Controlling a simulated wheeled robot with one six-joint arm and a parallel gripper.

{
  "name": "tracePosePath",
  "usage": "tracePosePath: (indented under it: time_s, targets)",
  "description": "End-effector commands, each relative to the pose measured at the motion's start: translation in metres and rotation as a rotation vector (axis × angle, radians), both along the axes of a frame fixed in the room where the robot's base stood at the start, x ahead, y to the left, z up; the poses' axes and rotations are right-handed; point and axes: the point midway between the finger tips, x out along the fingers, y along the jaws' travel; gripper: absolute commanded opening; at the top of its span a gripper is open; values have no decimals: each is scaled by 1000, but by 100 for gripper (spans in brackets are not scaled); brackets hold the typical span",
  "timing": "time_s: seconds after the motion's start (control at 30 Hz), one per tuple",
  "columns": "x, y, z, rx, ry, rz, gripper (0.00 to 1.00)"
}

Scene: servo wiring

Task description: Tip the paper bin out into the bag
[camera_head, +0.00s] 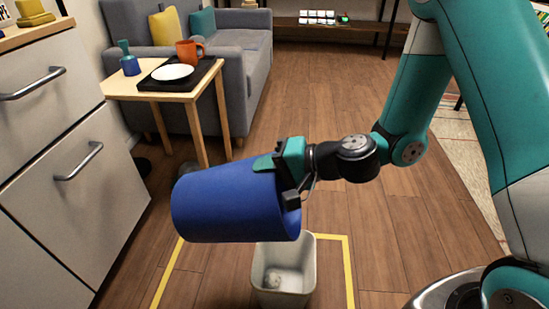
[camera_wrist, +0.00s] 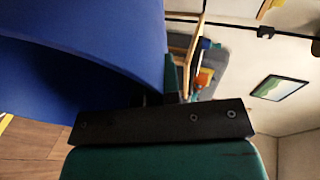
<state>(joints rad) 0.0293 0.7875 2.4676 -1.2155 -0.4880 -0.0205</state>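The blue paper bin (camera_head: 225,205) lies on its side in the air, with its closed end to the left and its rim end to the right, by my gripper. My gripper (camera_head: 278,164) is shut on the bin's wall at the rim. In the wrist view the blue bin (camera_wrist: 90,45) fills the upper left, beside the gripper (camera_wrist: 171,85). Below the bin's rim end stands a pale grey open container (camera_head: 300,290) on the floor, apparently the bag. A crumpled whitish ball (camera_head: 273,281) is inside it. The inside of the blue bin is mostly hidden.
Yellow tape (camera_head: 348,270) marks the floor around the container. A small wooden table (camera_head: 125,88) with a black tray, plate, mug and bottle stands at the back left. White drawers (camera_head: 60,150) are on the left. Open wooden floor (camera_head: 330,90) lies behind.

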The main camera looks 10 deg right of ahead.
Motion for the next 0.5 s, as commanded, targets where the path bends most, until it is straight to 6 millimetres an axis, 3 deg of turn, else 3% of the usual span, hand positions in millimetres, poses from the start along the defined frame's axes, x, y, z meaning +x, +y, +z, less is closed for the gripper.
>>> tracePosePath:
  time_s: [0.03,0.5]
  targets:
    - [1,3,10,-6,1,3,0]
    - [7,18,25,-96,33,2,0]
